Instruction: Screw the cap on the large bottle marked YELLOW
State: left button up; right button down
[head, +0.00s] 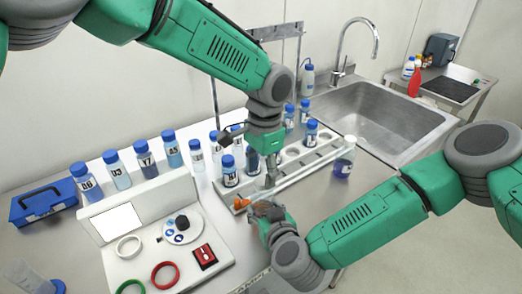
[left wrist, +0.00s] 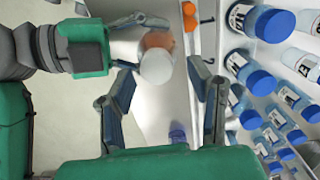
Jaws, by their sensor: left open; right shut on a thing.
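My right gripper (head: 266,213) is shut on a bottle with orange-brown contents (left wrist: 158,40), in front of the rack; in the head view it is mostly hidden by the gripper. In the left wrist view a round white top (left wrist: 156,68), which looks like a cap, is at the bottle's near end. I cannot tell whether it is seated. My left gripper (head: 270,181) points down just above the right gripper. Its open fingers (left wrist: 160,75) stand on either side of the white top, with gaps to it. No YELLOW marking is readable.
A rack (head: 305,168) with several blue-capped bottles stands behind the grippers, with small orange pieces (head: 241,203) at its near end. A white-capped bottle with purple contents (head: 343,160) stands right of it. The sink (head: 385,110) lies behind right; a white stand (head: 125,262) is left.

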pick_arm(q)
jog(key=n, duration=0.2)
jog(key=r+n, duration=0.1)
jog(key=n, duration=0.1)
jog(key=shift+n, duration=0.4)
jog(key=n, duration=0.4)
jog(key=shift+r, duration=0.4)
jog(key=n, duration=0.3)
jog(key=r+n, duration=0.1)
jog(key=n, duration=0.3)
jog(key=shift+r+h, duration=0.15)
jog(key=shift+h, duration=0.15)
jog(key=n, duration=0.2)
jog(key=r+n, duration=0.1)
jog(key=n, duration=0.1)
jog(key=shift+n, duration=0.3)
jog(key=n, duration=0.4)
jog(key=shift+s+r, duration=0.1)
jog(key=shift+r, duration=0.25)
jog(key=n, duration=0.3)
jog(key=r+n, duration=0.1)
jog(key=n, duration=0.3)
jog(key=shift+r+t, duration=0.1)
jog(key=shift+t, duration=0.2)
jog(key=shift+d+f, duration=0.1)
jog(key=shift+f, duration=3.9)
